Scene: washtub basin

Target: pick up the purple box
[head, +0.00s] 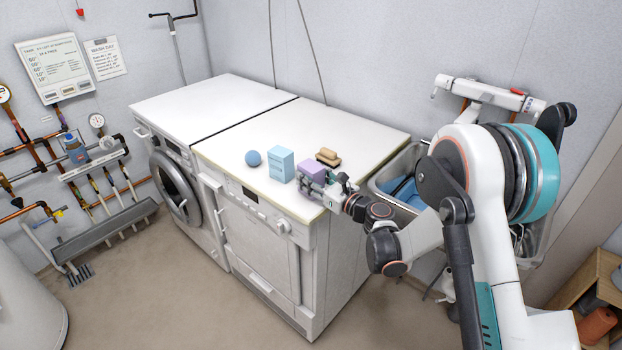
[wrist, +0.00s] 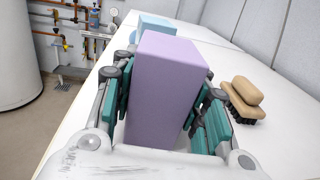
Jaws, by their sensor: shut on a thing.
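The purple box (head: 311,176) is at the front right part of the white machine top in the head view. In the wrist view the purple box (wrist: 166,85) fills the middle, upright between teal-padded fingers on both sides. My gripper (head: 325,188) reaches in from the right and is shut on the purple box; it also shows in the wrist view (wrist: 165,100). I cannot tell whether the box's base touches the white top. The lower part of the box is partly hidden by the fingers in the head view.
A light blue box (head: 281,165) stands left of the purple box, with a blue ball (head: 253,158) beyond it. A brown brush (head: 328,157) lies behind. A sink basin (head: 377,186) is at the right. The left machine top (head: 210,100) is clear.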

